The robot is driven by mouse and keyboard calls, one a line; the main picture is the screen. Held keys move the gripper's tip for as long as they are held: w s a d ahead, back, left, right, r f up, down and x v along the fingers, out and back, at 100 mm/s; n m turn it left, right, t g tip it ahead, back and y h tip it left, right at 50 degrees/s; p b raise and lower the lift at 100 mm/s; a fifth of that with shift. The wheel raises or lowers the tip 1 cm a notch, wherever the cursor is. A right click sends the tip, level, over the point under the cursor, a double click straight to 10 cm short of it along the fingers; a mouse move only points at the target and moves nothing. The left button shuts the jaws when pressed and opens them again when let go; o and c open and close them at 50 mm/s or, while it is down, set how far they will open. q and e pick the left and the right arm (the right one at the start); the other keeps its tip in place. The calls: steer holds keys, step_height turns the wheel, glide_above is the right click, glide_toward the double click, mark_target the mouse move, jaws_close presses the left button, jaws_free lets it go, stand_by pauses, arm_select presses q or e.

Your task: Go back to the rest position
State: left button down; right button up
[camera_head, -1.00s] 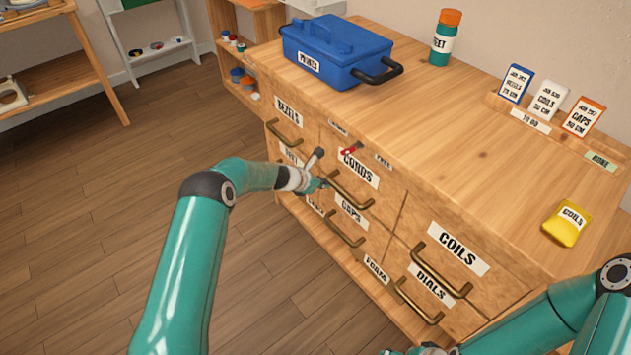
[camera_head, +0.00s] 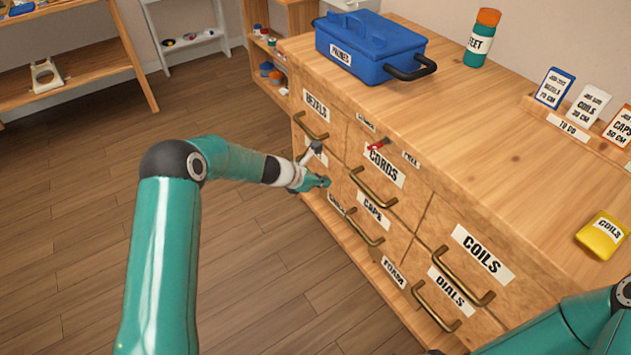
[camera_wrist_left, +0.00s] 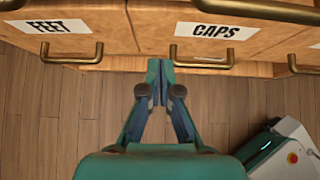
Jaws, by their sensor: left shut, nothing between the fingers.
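My left gripper (camera_head: 325,182) is in front of the wooden drawer cabinet (camera_head: 470,160), near the left-hand drawers. In the left wrist view its fingers (camera_wrist_left: 160,72) are together and empty. They point at the cabinet front between the FEET drawer label (camera_wrist_left: 60,27) and the CAPS drawer label (camera_wrist_left: 222,31). I cannot tell whether the tips touch the cabinet. Part of my right arm (camera_head: 590,325) shows at the lower right; its gripper is out of view.
Brass handles, such as the COILS handle (camera_head: 455,280), jut from the drawers. A blue toolbox (camera_head: 370,50), a FEET bottle (camera_head: 482,40), a yellow COILS packet (camera_head: 602,235) and label cards (camera_head: 588,105) stand on the cabinet. The floor (camera_head: 70,230) to the left is clear.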

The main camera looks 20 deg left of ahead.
arm_select(q)
steer(key=s+d+f+m+g+y, duration=0.1)
steer(key=s+d+f+m+g, duration=0.25)
steer(key=s+m, duration=0.7)
steer(key=s+d+f+m+g, duration=0.2)
steer(key=s+f+m, duration=0.35)
steer(key=s, duration=0.95)
steer(key=s+d+f+m+g+y, duration=0.1)
steer(key=s+d+f+m+g, duration=0.15)
steer(key=s+m, duration=0.85)
step_height(320, 180, up, 20)
steer(key=s+d+p, duration=0.1)
steer(key=p, duration=1.9)
steer(key=shift+t+p, duration=0.3)
steer(key=shift+t, duration=0.1)
steer(key=shift+f, duration=0.15)
